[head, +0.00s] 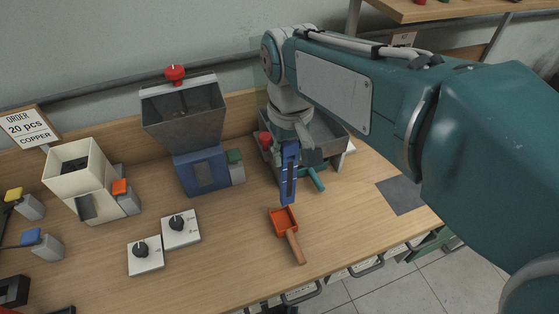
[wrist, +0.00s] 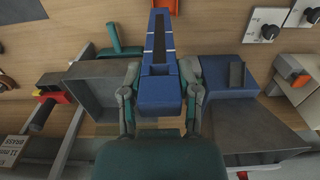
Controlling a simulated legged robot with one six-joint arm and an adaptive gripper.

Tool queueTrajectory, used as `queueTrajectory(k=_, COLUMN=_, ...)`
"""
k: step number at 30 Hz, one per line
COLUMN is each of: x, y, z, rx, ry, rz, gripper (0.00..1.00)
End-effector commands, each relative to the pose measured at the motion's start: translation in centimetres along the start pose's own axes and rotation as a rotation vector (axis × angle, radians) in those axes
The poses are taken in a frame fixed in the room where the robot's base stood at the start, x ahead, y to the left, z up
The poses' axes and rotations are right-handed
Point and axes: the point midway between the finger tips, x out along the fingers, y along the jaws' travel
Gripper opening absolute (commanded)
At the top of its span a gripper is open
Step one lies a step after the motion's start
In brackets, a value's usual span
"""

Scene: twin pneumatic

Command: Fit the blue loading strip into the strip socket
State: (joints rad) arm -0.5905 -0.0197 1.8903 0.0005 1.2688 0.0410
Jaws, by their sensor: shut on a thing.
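The blue loading strip (head: 289,172) hangs below my gripper (head: 296,142) in the head view, long and roughly upright, with a dark slot along it. In the wrist view my gripper (wrist: 160,96) is shut on the strip (wrist: 159,58), one finger on each side of its thicker end. The far end of the strip points to the top of the picture, over the table. The strip appears held above the table, apart from it. I cannot make out the strip socket for certain; my arm and gripper hide part of the grey machine (head: 333,128) behind them.
A blue-based hopper machine (head: 203,170) with a red knob stands left of the strip. The grey machine has a teal handle (head: 316,180). An orange scoop (head: 284,222) lies in front, below the strip. White dial boxes (head: 181,229) and a cream dispenser (head: 82,185) stand farther left.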

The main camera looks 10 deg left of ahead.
Motion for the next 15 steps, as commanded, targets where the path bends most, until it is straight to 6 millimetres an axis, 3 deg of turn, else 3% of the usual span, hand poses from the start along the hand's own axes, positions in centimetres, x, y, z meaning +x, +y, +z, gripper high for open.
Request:
queueTrajectory(k=6, x=3.8, y=0.0, z=-3.0, rx=0.0, ry=-0.002, rz=0.0, gripper=0.0)
queueTrajectory(k=15, x=6.6, y=0.0, z=-5.0, rx=0.0, ry=-0.002, rz=-0.001, gripper=0.0)
